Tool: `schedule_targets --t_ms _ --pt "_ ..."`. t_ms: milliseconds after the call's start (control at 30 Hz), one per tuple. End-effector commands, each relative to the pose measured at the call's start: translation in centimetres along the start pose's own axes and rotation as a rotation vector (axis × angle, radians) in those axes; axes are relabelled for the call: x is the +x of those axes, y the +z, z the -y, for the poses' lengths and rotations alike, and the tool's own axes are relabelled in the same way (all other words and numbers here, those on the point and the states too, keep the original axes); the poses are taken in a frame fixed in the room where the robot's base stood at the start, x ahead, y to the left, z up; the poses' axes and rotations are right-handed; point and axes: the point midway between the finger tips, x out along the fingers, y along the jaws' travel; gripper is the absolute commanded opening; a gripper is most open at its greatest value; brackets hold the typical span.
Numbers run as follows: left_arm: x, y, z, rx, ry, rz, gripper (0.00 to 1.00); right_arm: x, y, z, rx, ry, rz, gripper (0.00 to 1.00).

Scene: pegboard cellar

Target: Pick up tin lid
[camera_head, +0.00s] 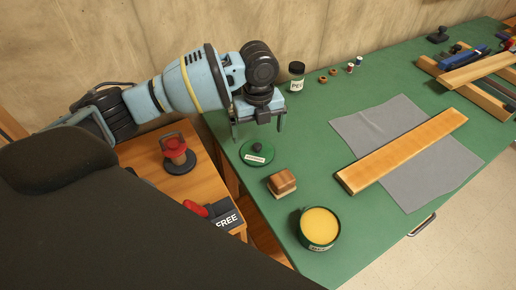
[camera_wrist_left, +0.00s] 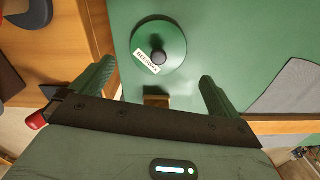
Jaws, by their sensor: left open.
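The tin lid (camera_head: 248,158) is a round green disc with a dark knob and a white label, lying flat on the green bench top. In the left wrist view the lid (camera_wrist_left: 172,38) is whole, its label reading something like "BEESWAX". My left gripper (camera_head: 258,122) is open and empty above the bench, just behind the lid in the head view. In the left wrist view its fingers (camera_wrist_left: 158,85) are spread, with the lid beyond their tips. The open tin (camera_head: 319,226) of yellow wax stands near the bench's front edge. My right gripper is not in view.
A wooden block (camera_head: 282,183) sits between lid and tin. A wooden board (camera_head: 403,150) lies on a grey cloth (camera_head: 375,124) to the right. A labelled jar (camera_head: 297,77) stands behind, near the wall.

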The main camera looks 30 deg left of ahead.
Motion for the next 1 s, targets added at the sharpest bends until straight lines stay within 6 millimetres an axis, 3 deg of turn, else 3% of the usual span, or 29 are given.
schedule_targets --t_ms 100,367,700,1000 --pt "1.4 0.0 0.0 0.000 0.001 -0.001 1.00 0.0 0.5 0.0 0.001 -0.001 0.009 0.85" --pt "2.4 -0.1 -0.1 0.000 0.001 -0.001 1.00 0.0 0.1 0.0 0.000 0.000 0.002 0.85" --pt "6.7 -0.2 -0.4 -0.001 0.001 -0.001 1.00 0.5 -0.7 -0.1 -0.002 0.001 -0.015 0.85" --pt "7.0 -0.2 -0.3 0.000 -0.001 0.000 1.00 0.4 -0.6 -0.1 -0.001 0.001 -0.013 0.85"
